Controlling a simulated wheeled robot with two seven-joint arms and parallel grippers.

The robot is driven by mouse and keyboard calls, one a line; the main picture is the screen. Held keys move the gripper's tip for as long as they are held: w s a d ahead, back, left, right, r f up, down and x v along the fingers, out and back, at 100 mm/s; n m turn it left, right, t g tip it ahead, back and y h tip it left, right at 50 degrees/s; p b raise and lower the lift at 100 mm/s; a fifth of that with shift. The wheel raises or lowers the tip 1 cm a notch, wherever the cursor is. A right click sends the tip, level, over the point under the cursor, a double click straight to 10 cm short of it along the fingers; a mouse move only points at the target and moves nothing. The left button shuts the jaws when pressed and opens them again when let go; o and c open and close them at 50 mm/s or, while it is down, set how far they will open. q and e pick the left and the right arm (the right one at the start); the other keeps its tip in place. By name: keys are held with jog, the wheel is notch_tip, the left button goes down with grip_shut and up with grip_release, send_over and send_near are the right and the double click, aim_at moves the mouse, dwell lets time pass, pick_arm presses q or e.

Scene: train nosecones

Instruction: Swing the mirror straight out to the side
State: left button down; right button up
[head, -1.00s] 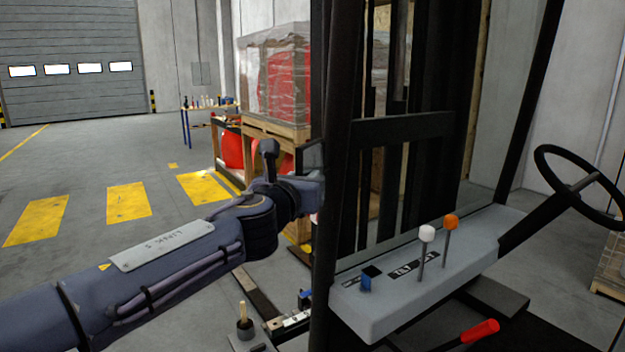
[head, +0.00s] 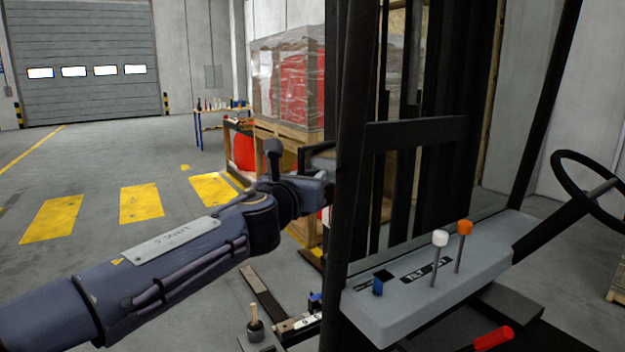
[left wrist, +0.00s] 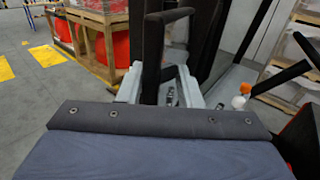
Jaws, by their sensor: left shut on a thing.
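The mirror (head: 320,155) is a dark, thin-framed panel beside the forklift's front left post (head: 350,150) in the head view. Only part of it shows, between the post and my left gripper. My left gripper (head: 318,190) is at the mirror's lower part, right against the post, and is shut on the mirror. Its fingertips are mostly hidden. In the left wrist view a black upright bar and a dark slanted piece stand just beyond my wrist; I cannot tell which part is the mirror. My right gripper is in neither view.
The grey dashboard (head: 430,280) carries white and orange-knobbed levers; a steering wheel (head: 590,190) is at right. A wrapped pallet load (head: 290,85) stands on a wooden rack beyond the mirror. Open floor with yellow stripes (head: 140,203) lies left.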

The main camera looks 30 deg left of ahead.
pick_arm(q)
jog(key=c, duration=2.2)
grip_release()
jog(key=shift+w+a+r+y, duration=0.1)
jog(key=shift+w+a+y, duration=0.05)
jog(key=shift+a, duration=0.65)
jog(key=shift+w+a+r+y, duration=0.1)
jog(key=shift+w+a+y, duration=0.05)
jog(key=shift+a, duration=0.65)
jog(key=c, duration=2.2)
grip_release()
jog(key=c, duration=2.2)
grip_release()
jog(key=c, duration=1.3)
grip_release()
jog(key=shift+w+f, duration=0.15)
jog(key=shift+w, duration=0.15)
jog(key=shift+c, duration=0.7)
jog(key=shift+d, duration=0.15)
jog(key=s+d, duration=0.1)
jog(key=s, duration=0.6)
jog(key=shift+s, duration=0.4)
